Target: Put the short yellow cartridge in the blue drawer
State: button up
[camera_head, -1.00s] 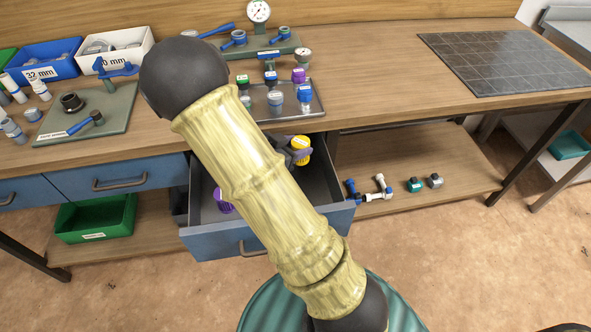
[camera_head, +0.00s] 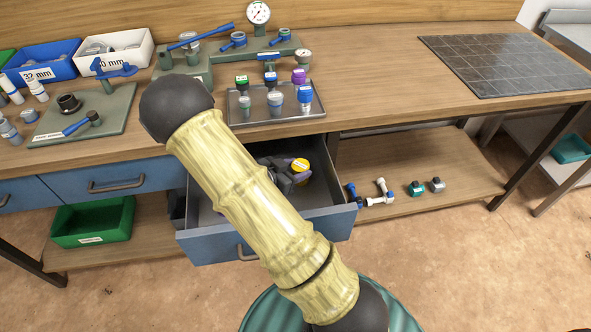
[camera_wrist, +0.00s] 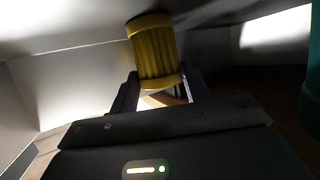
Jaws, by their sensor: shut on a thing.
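The blue drawer (camera_head: 213,249) stands open below the bench top. The short yellow cartridge (camera_head: 301,164) is at the drawer's back right part, partly hidden by my gripper (camera_head: 292,172). In the wrist view the cartridge (camera_wrist: 155,52) is ribbed and stands between the two fingers of my gripper (camera_wrist: 160,88), which is shut on it. A drawer wall shows close behind it. I cannot tell whether the cartridge touches the drawer floor. My arm covers the middle of the drawer.
A grey tray (camera_head: 240,118) with several capped cartridges sits on the bench above the drawer. A green bin (camera_head: 121,226) and several small fittings (camera_head: 417,188) lie on the lower shelf. The right of the bench has a dark grid mat (camera_head: 500,65).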

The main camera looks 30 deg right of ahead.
jog(key=o, duration=1)
jog(key=shift+a+r, duration=0.1)
jog(key=shift+r, duration=0.05)
jog(key=p+v, duration=0.2)
jog(key=v, duration=0.9)
jog(key=shift+s+a+r, duration=0.1)
jog(key=shift+a+r, duration=0.05)
jog(key=shift+a, duration=0.2)
